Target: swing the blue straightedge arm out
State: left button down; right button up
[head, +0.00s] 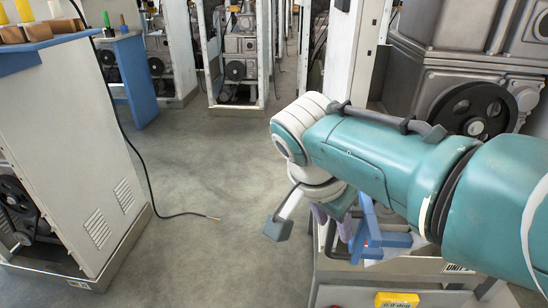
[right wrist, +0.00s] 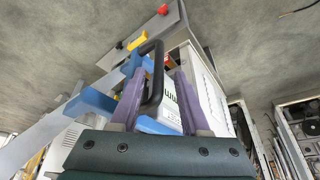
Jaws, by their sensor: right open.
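The blue straightedge arm (head: 394,240) shows as blue bars on the unit at the lower right of the head view, partly hidden by my right arm. Blue parts also show in the right wrist view (right wrist: 98,101), left of and between my fingers. A black loop handle (right wrist: 154,74) rises between the two purple fingers of my right gripper (right wrist: 159,78). The fingers are open and stand either side of it, with the left finger closer. In the head view my right gripper (head: 332,222) points down at the unit. My left gripper is out of view.
A yellow readout (head: 397,300) sits on the unit's front. A white cabinet (head: 70,150) with a blue top stands at the left, with a black cable (head: 150,185) trailing onto the floor. Grey floor (head: 215,165) between them is mostly clear. Machines line the back.

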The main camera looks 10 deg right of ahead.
jog(key=p+v, duration=0.5)
jog(key=v, duration=0.5)
jog(key=shift+p, duration=0.3)
